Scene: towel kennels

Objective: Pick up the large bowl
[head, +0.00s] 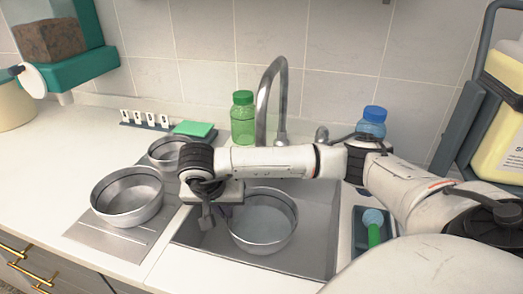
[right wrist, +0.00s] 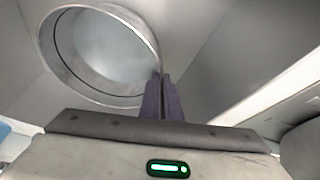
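A large round metal bowl (head: 262,243) is in the sink. It also shows in the right wrist view (right wrist: 70,78), with its rim running up to my fingers. Another metal bowl (head: 127,205) stands on the counter at the left, with a smaller one (head: 160,160) behind it. My right gripper (head: 224,211) points down at the left rim of the sink bowl. In the right wrist view its two dark fingers (right wrist: 163,98) are close together, shut on the rim. Whether the bowl is off the sink floor is unclear. My left gripper is not in view.
The sink (head: 323,225) has walls around the bowl. A curved tap (head: 264,100), a green jar (head: 243,120) and a blue-capped bottle (head: 371,122) stand behind it. A green-handled brush (head: 373,225) is at the right. The left counter has free room.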

